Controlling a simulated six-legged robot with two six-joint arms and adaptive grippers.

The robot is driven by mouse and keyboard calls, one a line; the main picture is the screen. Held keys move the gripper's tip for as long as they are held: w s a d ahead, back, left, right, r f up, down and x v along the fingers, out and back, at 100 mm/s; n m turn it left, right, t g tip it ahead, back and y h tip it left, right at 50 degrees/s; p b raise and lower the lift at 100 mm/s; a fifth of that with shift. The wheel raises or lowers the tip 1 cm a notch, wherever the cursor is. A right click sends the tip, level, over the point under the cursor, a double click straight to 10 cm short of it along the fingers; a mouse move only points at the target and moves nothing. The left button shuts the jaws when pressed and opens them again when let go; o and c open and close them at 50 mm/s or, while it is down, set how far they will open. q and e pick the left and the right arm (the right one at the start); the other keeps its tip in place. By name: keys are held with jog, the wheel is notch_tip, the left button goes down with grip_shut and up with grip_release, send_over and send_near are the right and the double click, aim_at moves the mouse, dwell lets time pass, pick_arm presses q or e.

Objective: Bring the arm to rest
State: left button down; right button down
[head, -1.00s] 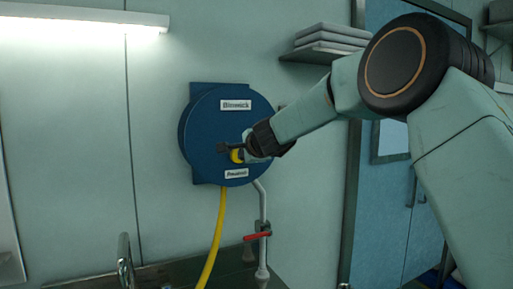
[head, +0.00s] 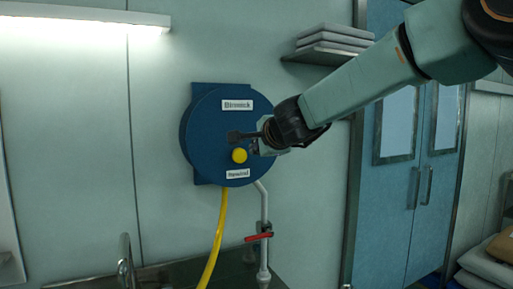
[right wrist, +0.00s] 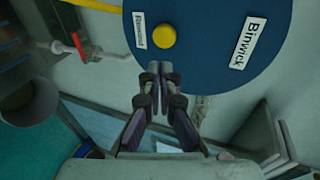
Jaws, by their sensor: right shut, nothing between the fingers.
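My right gripper (head: 236,136) is in front of the blue round hose reel (head: 206,115) on the wall, its fingers pointing left. In the right wrist view its fingers (right wrist: 159,70) are together and empty, close to the yellow knob (right wrist: 164,36) on the reel face. In the head view the yellow knob (head: 239,155) shows just below the fingers, apart from them in the picture. The right arm reaches in from the upper right. My left gripper is not in view.
A yellow hose (head: 214,240) hangs from the reel. A pipe with a red valve handle (head: 258,237) stands at its right. A shelf with folded cloths (head: 335,38) and blue cabinet doors (head: 405,200) are to the right. A tap (head: 125,262) stands lower left.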

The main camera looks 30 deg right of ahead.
jog(key=shift+s, duration=0.1)
jog(key=s+a+f+n+g, duration=0.1)
jog(key=s+f+n+g, duration=0.2)
jog(key=f, duration=1)
jog(key=s+a+f+n+g, duration=0.25)
jog(key=s+f, duration=0.25)
jog(key=f, duration=0.8)
jog(key=s+a+f+n+g, duration=0.1)
jog(key=s+f+n, duration=0.3)
jog(key=f, duration=0.9)
jog(key=s+a+f+n+g+y, duration=0.1)
jog(key=s+a+f+n+g, duration=0.15)
jog(key=s+f, duration=0.65)
jog(key=s+a+f+n+g+y, duration=0.1)
jog(key=s+a+f+n+g, duration=0.2)
jog(key=s, duration=1.2)
jog(key=s+a+f+n+g, duration=0.2)
jog(key=s+f+n, duration=0.3)
jog(key=s, duration=0.7)
notch_tip(320, 180, down, 20)
jog(key=w+b, duration=0.1)
jog(key=b, duration=1.8)
jog(key=shift+w+f+m, duration=0.15)
jog(key=shift+f+m, duration=0.05)
jog(key=shift+m, duration=0.1)
